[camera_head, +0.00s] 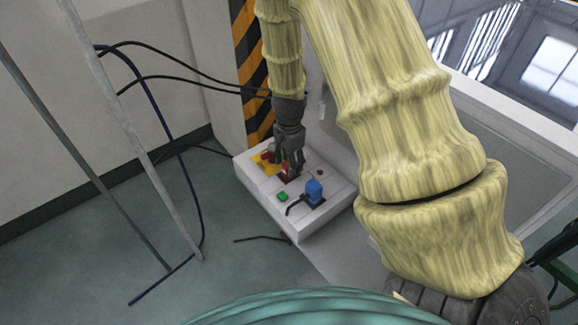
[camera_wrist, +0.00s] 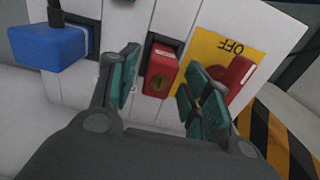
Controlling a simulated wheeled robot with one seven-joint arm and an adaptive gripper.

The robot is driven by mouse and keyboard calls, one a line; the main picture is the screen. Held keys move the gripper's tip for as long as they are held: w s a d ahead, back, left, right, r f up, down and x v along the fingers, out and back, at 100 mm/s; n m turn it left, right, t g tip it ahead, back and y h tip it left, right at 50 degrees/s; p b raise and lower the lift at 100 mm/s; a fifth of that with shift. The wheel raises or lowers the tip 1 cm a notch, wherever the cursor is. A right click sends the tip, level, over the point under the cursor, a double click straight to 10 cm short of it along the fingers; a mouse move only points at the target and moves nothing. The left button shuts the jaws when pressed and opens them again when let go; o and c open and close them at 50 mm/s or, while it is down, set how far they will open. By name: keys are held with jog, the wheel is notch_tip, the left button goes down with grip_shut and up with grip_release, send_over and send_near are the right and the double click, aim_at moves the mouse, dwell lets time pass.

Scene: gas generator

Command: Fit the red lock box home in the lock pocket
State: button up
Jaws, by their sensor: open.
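The red lock box (camera_wrist: 160,74) sits at a dark pocket (camera_wrist: 165,41) in the white panel. Its front face with a round keyhole points toward the wrist camera. I cannot tell how deep it is seated. My gripper (camera_wrist: 163,90) is open, with one finger on each side of the red box and a gap visible at its left. In the head view my gripper (camera_head: 290,165) points down at the panel and hides most of the red box (camera_head: 288,173).
A red handle (camera_wrist: 238,78) on a yellow OFF plate (camera_wrist: 212,50) stands close to my right finger. A blue connector (camera_wrist: 45,45) with a black cable is at the left. A green button (camera_head: 282,197) is on the white panel (camera_head: 262,190). Cables hang nearby.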

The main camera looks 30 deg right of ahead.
notch_tip(320, 180, up, 10)
dwell(0.5)
dwell(0.4)
